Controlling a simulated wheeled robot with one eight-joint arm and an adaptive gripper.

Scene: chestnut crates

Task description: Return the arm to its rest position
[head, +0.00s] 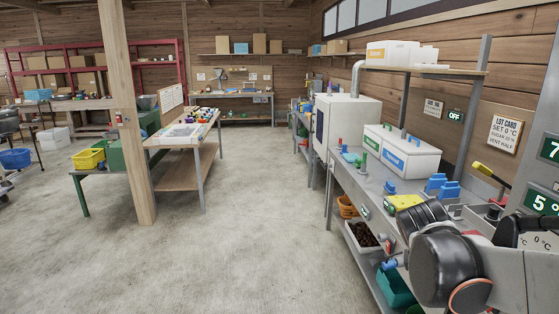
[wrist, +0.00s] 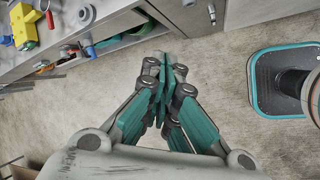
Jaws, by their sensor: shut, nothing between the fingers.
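My arm (head: 450,262) shows at the lower right of the head view, in front of the workbench. My gripper (wrist: 166,68) is in the middle of the wrist view. Its teal fingers are together, with nothing between them. It hangs over the bare concrete floor beside the bench front and touches nothing that I can see. In the head view the gripper itself cannot be made out.
The metal workbench (head: 372,196) runs along the right, with white bins (head: 402,153) and a yellow block (head: 403,202) on it. A shelf below holds a crate of dark chestnuts (head: 362,236). A wooden post (head: 128,120) stands at left. The middle floor (head: 255,210) is clear.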

